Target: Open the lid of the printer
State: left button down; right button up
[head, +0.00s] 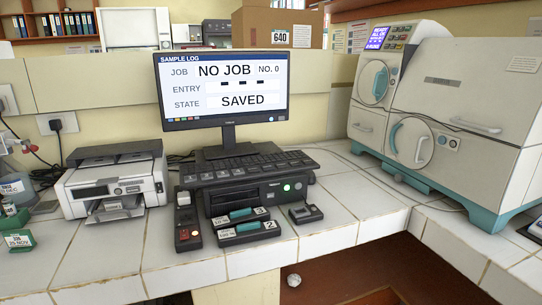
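The printer (115,186) is a white and grey box with a dark top, on the tiled counter at the left. Its dark lid (113,152) looks down, lying over the top of the body. A small panel and an output tray (115,209) are on its front. Neither of my grippers shows in the head view.
A monitor (224,88) reading "NO JOB" stands right of the printer, with a keyboard (248,166) on a dark unit before it. Small devices (187,222) sit beside the printer. A large incubator (450,110) fills the right. Small green-labelled items (18,240) lie at far left.

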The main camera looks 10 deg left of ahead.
aim_at(108, 174)
jog(key=u, duration=1.35)
